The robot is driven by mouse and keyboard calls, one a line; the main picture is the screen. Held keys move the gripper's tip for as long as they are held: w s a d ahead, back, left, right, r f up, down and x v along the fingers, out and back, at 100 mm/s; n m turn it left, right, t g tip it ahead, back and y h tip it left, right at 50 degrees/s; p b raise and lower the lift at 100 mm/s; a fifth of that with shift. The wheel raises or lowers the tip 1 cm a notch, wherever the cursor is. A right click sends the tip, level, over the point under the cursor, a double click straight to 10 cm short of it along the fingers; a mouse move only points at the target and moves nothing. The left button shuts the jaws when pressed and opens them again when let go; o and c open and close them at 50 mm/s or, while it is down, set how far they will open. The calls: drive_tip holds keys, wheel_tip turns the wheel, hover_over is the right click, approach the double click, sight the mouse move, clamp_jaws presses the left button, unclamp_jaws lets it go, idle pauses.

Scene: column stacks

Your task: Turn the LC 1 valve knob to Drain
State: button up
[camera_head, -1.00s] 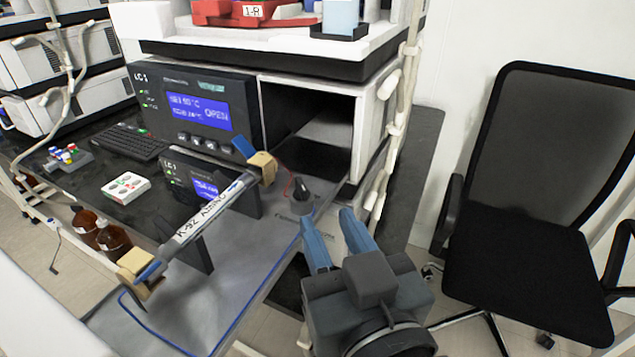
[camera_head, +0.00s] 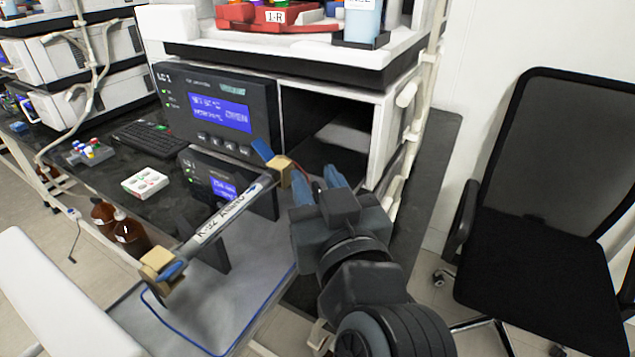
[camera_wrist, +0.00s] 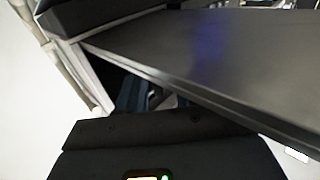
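My gripper (camera_head: 318,182) has blue fingers parted. In the head view it is at the front of the LC 1 stack, just below the open bay, where the black valve knob was seen earlier. The fingers and gripper body now hide the knob and its markings, so its pointer direction cannot be read. I cannot tell whether the fingers touch it. In the wrist view a blue finger (camera_wrist: 132,95) shows in shadow beneath a dark overhanging panel. The LC 1 unit (camera_head: 215,112) has a lit blue display to the left.
A labelled column (camera_head: 235,212) with tan end blocks stands on brackets just left of my gripper. An open bay (camera_head: 330,130) lies above it. A black office chair (camera_head: 545,250) stands at right. A keyboard (camera_head: 150,137) and a small white box (camera_head: 145,183) lie on the bench.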

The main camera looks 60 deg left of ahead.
clamp_jaws()
